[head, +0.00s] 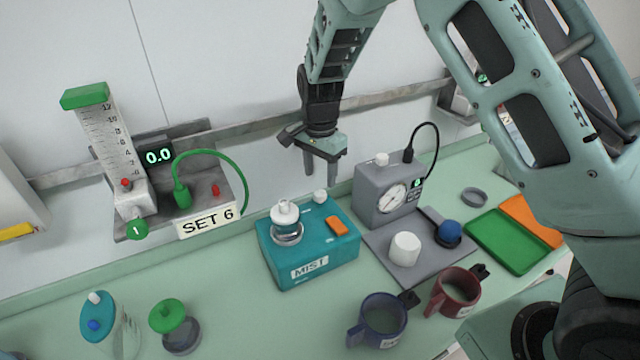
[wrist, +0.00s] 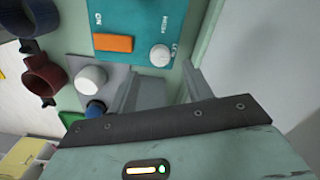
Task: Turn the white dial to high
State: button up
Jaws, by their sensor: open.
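The teal MIST box (head: 300,248) stands on the green counter, with a small white dial (head: 320,196) at its back right corner. In the wrist view the white dial (wrist: 160,56) sits on the teal top (wrist: 130,20), with small lettering around it that I cannot read surely. An orange switch (head: 337,226) is beside it. My gripper (head: 321,174) is open and empty, pointing down, above and behind the dial. In the wrist view the dial appears just beyond the gap between my fingertips (wrist: 160,84), apart from them. The dial's setting is too small to tell.
A grey gauge unit (head: 372,203) with a white cylinder (head: 405,248) and blue ball (head: 449,232) stands to the right. A clear bowl with a white knob (head: 285,214) rises from the box's left. Two mugs (head: 383,318) (head: 456,290) stand in front. A wall rail runs behind.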

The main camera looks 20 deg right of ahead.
aim_at(320, 193)
jog(key=shift+f+p, duration=0.55)
jog(key=shift+f, duration=2.25)
jog(key=c, duration=1)
